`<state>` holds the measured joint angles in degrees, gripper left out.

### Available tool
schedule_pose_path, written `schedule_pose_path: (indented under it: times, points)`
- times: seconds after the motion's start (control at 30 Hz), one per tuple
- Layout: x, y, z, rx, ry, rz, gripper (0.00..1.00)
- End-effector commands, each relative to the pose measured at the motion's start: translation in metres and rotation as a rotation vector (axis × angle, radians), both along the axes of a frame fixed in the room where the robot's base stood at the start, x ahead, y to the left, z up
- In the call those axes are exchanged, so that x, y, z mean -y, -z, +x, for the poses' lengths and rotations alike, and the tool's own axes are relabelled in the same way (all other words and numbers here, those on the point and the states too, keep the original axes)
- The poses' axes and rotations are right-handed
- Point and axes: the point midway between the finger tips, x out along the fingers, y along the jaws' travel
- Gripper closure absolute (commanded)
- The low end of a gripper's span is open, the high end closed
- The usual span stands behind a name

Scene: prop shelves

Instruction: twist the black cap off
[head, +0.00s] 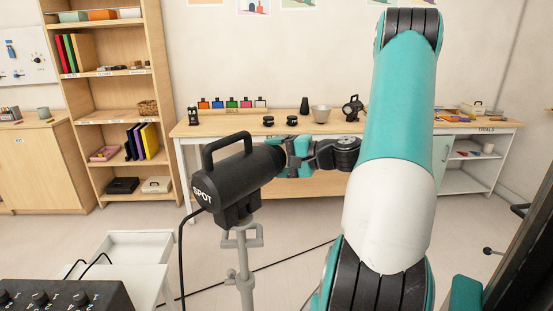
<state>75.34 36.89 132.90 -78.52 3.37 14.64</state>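A black spotlight (232,180) marked "SPOT" stands on a grey stand in the middle of the head view, with a carry handle on top. Its front end points right, toward my gripper. A dark round part (268,161) at that front end may be the black cap; it blends with the housing. My gripper (287,155) is right at this front end, reaching in from the right. Its fingertips are small and dark against the black front, so I cannot tell whether they grip it or only touch it.
A bookshelf (95,88) stands at the back left. A white drawer unit (138,250) is at front left. A black cable runs from the spotlight.

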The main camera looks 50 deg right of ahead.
Motion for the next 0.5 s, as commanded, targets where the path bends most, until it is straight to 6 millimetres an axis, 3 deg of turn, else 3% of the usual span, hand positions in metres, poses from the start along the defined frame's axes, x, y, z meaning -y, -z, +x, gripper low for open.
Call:
schedule_pose_path:
  times: [0.27, 0.3, 0.4, 0.5]
  points:
    - [-0.0013, -0.0002, 0.0002, 0.000, -0.003, 0.003, 0.57]
    - [-0.0013, -0.0002, 0.0002, 0.000, -0.003, 0.003, 0.20]
    - [-0.0013, -0.0001, 0.0002, 0.000, -0.003, 0.003, 0.00]
    - [-0.0013, 0.0002, 0.0002, -0.002, -0.003, 0.003, 0.00]
